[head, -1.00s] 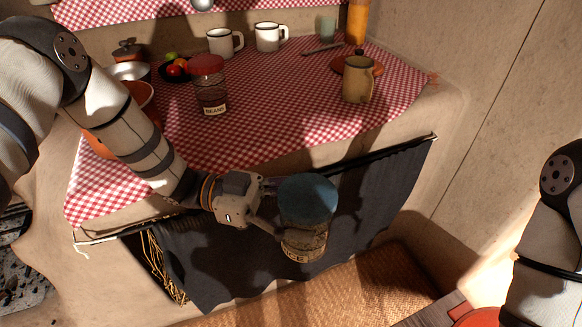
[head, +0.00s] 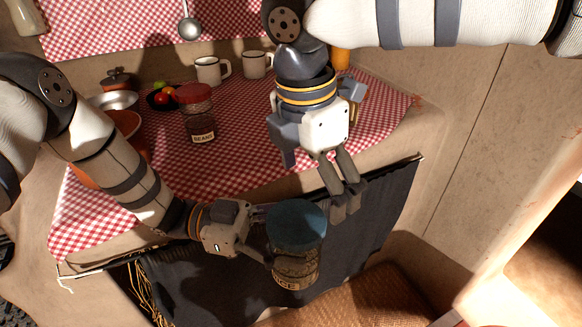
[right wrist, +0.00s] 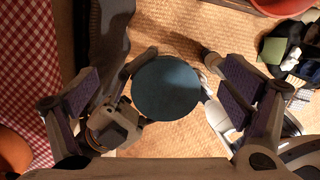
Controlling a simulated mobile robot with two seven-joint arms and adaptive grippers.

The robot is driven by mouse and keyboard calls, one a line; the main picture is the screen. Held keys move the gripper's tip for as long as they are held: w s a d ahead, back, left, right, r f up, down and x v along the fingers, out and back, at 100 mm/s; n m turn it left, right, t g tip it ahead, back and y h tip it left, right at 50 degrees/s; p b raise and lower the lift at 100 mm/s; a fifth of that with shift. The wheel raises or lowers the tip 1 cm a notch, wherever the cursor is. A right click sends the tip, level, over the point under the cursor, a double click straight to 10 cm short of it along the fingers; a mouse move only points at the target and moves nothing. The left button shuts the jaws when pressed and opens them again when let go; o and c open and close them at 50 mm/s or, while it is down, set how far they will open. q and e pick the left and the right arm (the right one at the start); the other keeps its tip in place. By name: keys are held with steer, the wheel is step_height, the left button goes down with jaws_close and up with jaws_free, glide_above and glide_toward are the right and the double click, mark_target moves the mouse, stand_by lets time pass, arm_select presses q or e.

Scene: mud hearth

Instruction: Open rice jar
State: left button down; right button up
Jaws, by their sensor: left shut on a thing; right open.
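The rice jar (head: 295,268) is a clear jar with a blue lid (head: 297,224) and a label that is partly readable. It is held upright in the air in front of the dark cloth. My left gripper (head: 266,232) is shut on the jar from the left side. My right gripper (head: 345,205) is open, up and to the right of the lid in the head view, fingers pointing down. In the right wrist view the round blue lid (right wrist: 166,87) lies between the open fingers, apart from them. The jar's body is hidden under the lid there.
The counter with a red checked cloth (head: 235,150) bears a beans jar (head: 199,115) with a red lid and white mugs (head: 208,71). A dark curtain (head: 375,225) hangs below its edge. A woven mat (head: 365,298) covers the floor.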

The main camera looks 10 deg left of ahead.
mark_target(292, 219)
steer(key=shift+m+g+y, duration=0.4)
steer(key=shift+m+g, duration=0.1)
steer(key=shift+m, duration=0.3)
steer(key=s+a+r, duration=0.2)
steer(key=r, duration=0.1)
steer(key=shift+s+a+r, duration=0.2)
steer(key=shift+s+r, duration=0.05)
steer(key=shift+s, duration=0.05)
steer(key=shift+s+a+r, duration=0.1)
steer(key=shift+s+a, duration=0.05)
steer(key=shift+s, duration=0.05)
step_height(292, 219, down, 8)
steer(key=shift+r, duration=0.2)
